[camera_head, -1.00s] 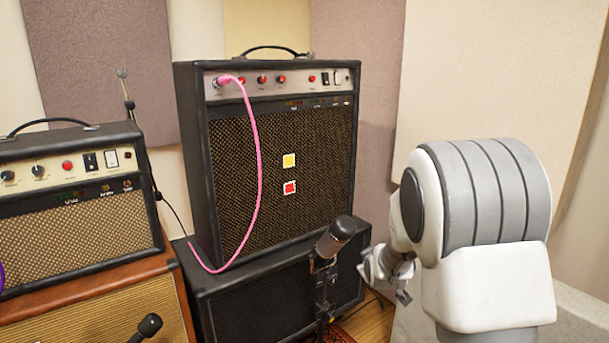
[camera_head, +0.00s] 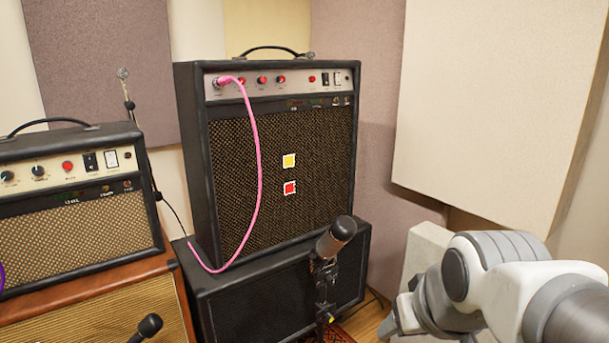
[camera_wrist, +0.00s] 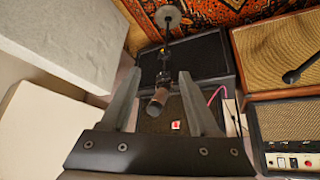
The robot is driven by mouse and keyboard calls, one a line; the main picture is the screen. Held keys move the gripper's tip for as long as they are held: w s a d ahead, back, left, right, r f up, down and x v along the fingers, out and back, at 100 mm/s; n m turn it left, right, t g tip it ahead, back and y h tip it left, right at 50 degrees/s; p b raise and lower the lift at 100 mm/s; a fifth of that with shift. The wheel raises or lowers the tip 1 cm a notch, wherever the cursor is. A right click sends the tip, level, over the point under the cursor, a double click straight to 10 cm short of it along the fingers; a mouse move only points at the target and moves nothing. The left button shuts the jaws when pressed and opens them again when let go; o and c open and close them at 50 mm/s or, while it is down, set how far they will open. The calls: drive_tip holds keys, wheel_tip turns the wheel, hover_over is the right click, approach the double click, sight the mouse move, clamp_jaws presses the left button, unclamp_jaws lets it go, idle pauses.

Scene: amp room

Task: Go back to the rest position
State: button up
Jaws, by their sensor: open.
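My arm is at the lower right of the head view, its gripper end partly shown low beside the microphone. In the wrist view my gripper (camera_wrist: 158,98) is open, with two grey fingers spread apart and nothing held between them. A microphone on a stand (camera_wrist: 158,100) shows beyond the fingers, apart from them as far as I can tell. The head view shows the same microphone (camera_head: 337,236) in front of the lower black cabinet.
A tall black amp (camera_head: 282,180) with a pink cable (camera_head: 258,170) stands on a black cabinet (camera_head: 270,290). A smaller amp (camera_head: 75,205) sits on a brown cabinet (camera_head: 110,310) at left. A second microphone (camera_head: 148,326) is low left. A pale block (camera_head: 425,245) stands behind my arm.

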drive_tip(key=s, duration=0.5)
wheel_tip(320, 180, up, 28)
drive_tip(key=s+p, duration=0.1)
drive_tip(key=p, duration=2.7)
drive_tip(key=shift+m+g, duration=0.4)
